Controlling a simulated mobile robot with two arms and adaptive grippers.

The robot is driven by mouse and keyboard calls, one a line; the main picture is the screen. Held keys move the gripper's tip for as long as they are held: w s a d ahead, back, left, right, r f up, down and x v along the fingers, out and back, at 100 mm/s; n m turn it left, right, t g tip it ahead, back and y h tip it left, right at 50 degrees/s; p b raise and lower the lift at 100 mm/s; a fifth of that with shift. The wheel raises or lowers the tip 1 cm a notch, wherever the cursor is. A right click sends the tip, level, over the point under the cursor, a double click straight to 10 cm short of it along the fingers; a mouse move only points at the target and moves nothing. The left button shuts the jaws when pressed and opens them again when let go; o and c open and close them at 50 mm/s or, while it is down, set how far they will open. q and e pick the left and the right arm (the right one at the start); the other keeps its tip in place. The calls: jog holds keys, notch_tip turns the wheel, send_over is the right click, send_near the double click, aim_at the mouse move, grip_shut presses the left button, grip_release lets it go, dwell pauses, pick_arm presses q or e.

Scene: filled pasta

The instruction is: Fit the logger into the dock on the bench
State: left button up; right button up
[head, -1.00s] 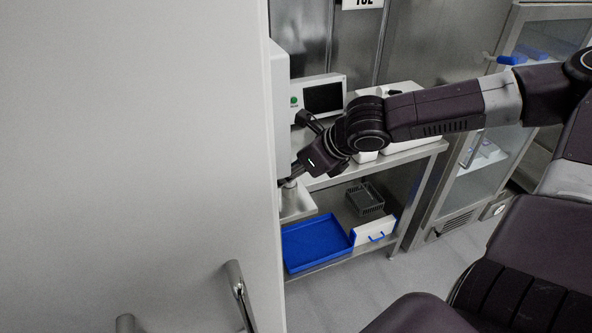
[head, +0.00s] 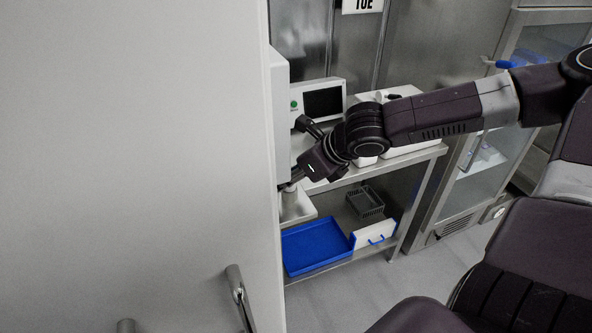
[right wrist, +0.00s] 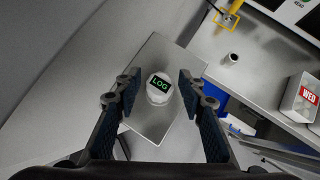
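The logger (right wrist: 159,88) is a round white piece with a dark display reading LOG in green. In the right wrist view it stands on a bare metal plate (right wrist: 150,55). My right gripper (right wrist: 157,84) is open, with one finger on each side of the logger and a gap at both sides. In the head view my right gripper (head: 290,184) is at the edge of a tall pale panel, which partly hides it. The logger cannot be made out clearly there. I cannot tell which thing is the dock. My left gripper is out of view.
The pale panel (head: 140,150) fills the left of the head view. The steel bench (head: 400,158) carries a device with a dark screen (head: 322,102). A blue tray (head: 318,247) and grey basket (head: 365,202) are below. The right wrist view shows a yellow frame (right wrist: 227,20) and a WED box (right wrist: 303,98).

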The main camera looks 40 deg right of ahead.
grip_shut()
jog(key=shift+r+p, duration=0.7)
jog(key=shift+p, duration=0.2)
dwell(0.9)
jog(key=shift+r+p, duration=1.35)
jog(key=shift+p, duration=0.15)
jog(key=shift+r+p, duration=0.8)
jog(key=shift+r, duration=0.65)
jog(key=shift+f, duration=0.1)
